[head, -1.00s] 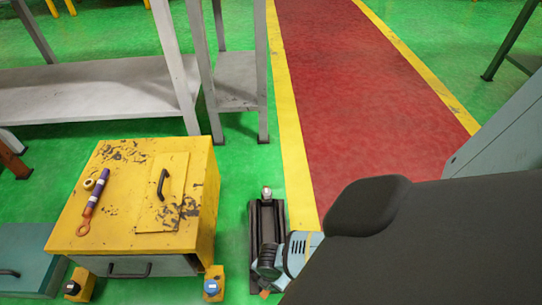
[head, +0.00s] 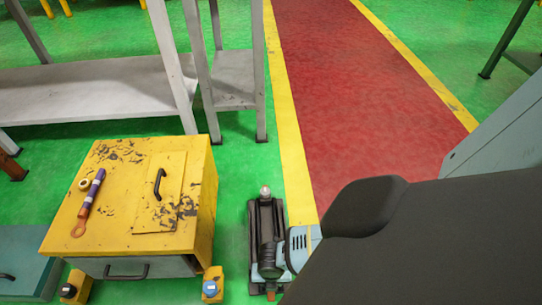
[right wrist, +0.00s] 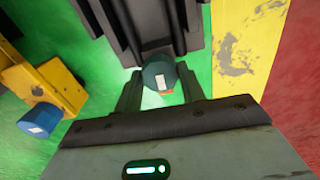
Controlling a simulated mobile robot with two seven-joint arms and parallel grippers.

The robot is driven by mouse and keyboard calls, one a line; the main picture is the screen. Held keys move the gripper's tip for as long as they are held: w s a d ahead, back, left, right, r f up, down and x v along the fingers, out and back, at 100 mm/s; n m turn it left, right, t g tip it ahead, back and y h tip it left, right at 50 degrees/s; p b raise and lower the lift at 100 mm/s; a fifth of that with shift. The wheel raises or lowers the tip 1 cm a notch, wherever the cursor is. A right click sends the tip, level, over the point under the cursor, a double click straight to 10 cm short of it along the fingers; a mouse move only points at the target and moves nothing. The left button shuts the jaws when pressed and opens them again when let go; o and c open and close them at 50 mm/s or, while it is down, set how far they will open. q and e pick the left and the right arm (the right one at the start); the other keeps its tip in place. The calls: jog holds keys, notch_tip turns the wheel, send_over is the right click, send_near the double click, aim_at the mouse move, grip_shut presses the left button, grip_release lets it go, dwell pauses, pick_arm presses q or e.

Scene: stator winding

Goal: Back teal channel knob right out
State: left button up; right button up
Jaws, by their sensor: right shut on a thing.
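The teal knob (right wrist: 158,75), with a pale label on its face, sits between the fingers of my right gripper (right wrist: 160,92) at the end of a dark channel (right wrist: 140,25). My right gripper is shut on the knob. In the head view the dark channel (head: 254,222) stands on the floor right of the yellow cabinet, with a pale round knob (head: 265,192) at its far end. My right wrist and arm cover its right and near side, so the teal knob's seating is hard to see there. My left gripper is out of view.
The yellow cabinet (head: 190,235) has a purple-and-orange tool (head: 88,200) and a tape roll (head: 84,184) on top. Yellow blocks with a blue knob (head: 210,288) and a black knob (head: 68,290) stand in front. Grey tables stand behind; the red walkway (head: 350,100) is clear.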

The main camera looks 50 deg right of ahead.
jog(key=shift+s+d+f, duration=0.1)
dwell(0.3)
jog(key=o, duration=1)
jog(key=shift+c, duration=0.2)
jog(key=shift+r+p, duration=2.15)
jog(key=shift+r, duration=1.8)
